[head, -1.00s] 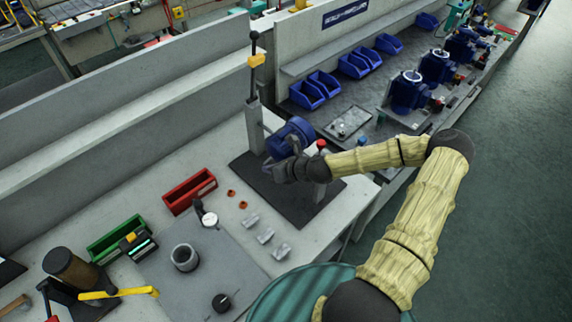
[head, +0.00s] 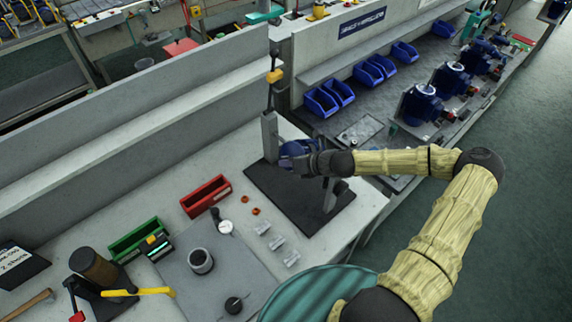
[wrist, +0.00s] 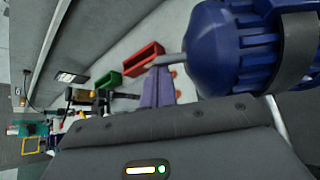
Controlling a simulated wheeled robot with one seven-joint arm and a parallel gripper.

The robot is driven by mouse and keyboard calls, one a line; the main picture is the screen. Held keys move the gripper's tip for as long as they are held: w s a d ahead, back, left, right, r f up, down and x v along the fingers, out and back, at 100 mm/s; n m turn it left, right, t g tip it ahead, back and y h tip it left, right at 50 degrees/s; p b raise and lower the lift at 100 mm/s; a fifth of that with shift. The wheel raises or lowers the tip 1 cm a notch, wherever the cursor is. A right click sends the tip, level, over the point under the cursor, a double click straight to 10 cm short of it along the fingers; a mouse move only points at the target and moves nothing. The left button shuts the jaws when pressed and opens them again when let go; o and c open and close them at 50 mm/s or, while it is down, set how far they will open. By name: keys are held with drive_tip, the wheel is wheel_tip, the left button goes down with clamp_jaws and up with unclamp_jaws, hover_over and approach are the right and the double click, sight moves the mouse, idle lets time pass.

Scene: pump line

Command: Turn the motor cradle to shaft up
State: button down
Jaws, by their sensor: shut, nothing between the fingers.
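The blue motor (head: 296,149) sits in its cradle between the grey posts (head: 270,138) on a dark base plate (head: 285,207). My gripper (head: 300,163) is right at the motor in the head view and covers part of it. In the wrist view the ribbed motor (wrist: 225,45) fills the upper right, with a dark band (wrist: 296,50) around it. Its grey shaft (wrist: 170,60) points left in that picture, close to my gripper's fingers (wrist: 157,88). The fingers are shut and empty. I cannot tell whether they touch the shaft. My arm hides part of the cradle's near side.
A red bin (head: 206,196), green bin (head: 139,238) and several small metal parts (head: 276,243) lie left and nearer. A grey wall (head: 150,140) runs behind the bench.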

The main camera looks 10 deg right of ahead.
drive_tip(key=shift+w+d+r+p, duration=0.25)
drive_tip(key=shift+d+r+p, duration=0.1)
drive_tip(key=shift+r, duration=0.2)
idle(0.4)
drive_tip(key=shift+r, duration=0.3)
wheel_tip(320, 180, up, 9)
drive_tip(key=b, duration=0.2)
drive_tip(key=shift+r+b, duration=0.15)
drive_tip(key=shift+b, duration=0.15)
drive_tip(key=shift+d, duration=0.1)
